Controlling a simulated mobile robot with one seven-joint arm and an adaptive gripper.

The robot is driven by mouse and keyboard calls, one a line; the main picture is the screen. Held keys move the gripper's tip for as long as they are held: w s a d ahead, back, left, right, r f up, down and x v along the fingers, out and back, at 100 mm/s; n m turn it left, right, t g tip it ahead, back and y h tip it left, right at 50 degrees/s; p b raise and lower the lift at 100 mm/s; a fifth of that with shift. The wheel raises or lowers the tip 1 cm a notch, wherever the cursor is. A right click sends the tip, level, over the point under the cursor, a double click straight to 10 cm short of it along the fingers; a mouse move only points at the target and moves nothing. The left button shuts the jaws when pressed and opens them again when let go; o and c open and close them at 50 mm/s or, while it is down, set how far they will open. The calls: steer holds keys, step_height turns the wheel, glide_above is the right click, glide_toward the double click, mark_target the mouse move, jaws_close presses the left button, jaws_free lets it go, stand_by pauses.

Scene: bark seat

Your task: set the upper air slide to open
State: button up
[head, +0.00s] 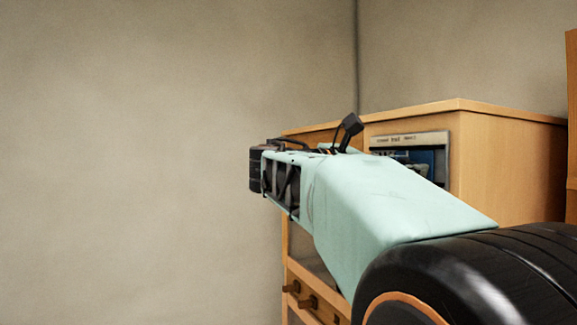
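A wooden cabinet (510,150) stands in the corner, partly behind my mint-green arm. Low on its front, two small wooden knobs (308,303) stick out, one a little above and left of the other. I cannot tell whether either belongs to the upper air slide, and no slide's position can be read. My gripper (262,168) is the dark end of the arm, by the cabinet's left front edge. It is seen from behind and its fingertips are hidden, so its opening and any contact are unclear.
A small panel with a lettered strip (397,139) is set in the cabinet's upper front, its lower part hidden by my arm. Another wooden piece (571,120) stands at the far right edge. The bare wall (130,160) fills the left, with no objects before it.

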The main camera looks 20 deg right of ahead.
steer(key=shift+o, duration=1)
steer(key=shift+s, duration=0.15)
steer(key=shift+a+r, duration=0.1)
steer(key=shift+a, duration=0.1)
steer(key=a, duration=1.1)
steer(key=shift+s+a, duration=0.3)
steer(key=shift+s, duration=0.05)
